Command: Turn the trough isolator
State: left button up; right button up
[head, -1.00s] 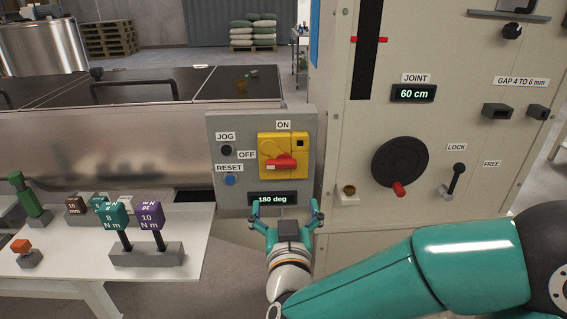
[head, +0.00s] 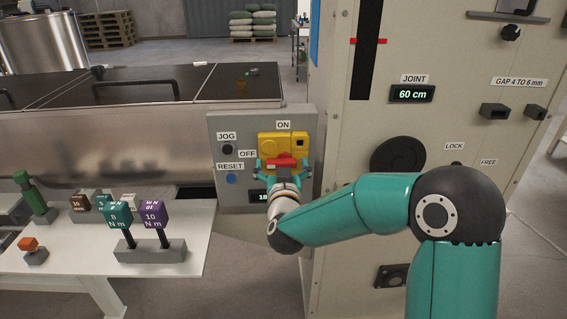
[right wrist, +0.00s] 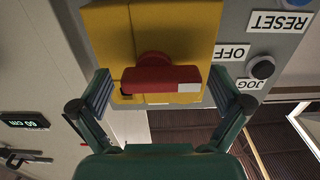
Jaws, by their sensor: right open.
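The trough isolator is a yellow switch plate (head: 272,141) with a red handle (head: 281,161) on a grey control box (head: 222,119). ON is printed above it and OFF to its left. The handle lies level; in the right wrist view the handle (right wrist: 150,80) has its white-marked end toward the OFF label. My right gripper (head: 283,168) is open right in front of the isolator. In the right wrist view its fingers (right wrist: 162,88) stand on either side of the handle, with gaps visible. My left gripper is not in view.
The box carries a JOG button (head: 227,150), a RESET button (head: 231,179) and a display (head: 262,196) mostly hidden by my gripper. A tall cabinet (head: 345,130) with a black handwheel (head: 397,155) stands close right. A white table (head: 190,262) with torque tools is left.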

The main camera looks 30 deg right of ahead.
jog(key=shift+c, duration=0.3)
jog(key=c, duration=1.1)
jog(key=shift+o, duration=0.2)
jog(key=shift+d, duration=0.1)
jog(key=shift+f, duration=0.1)
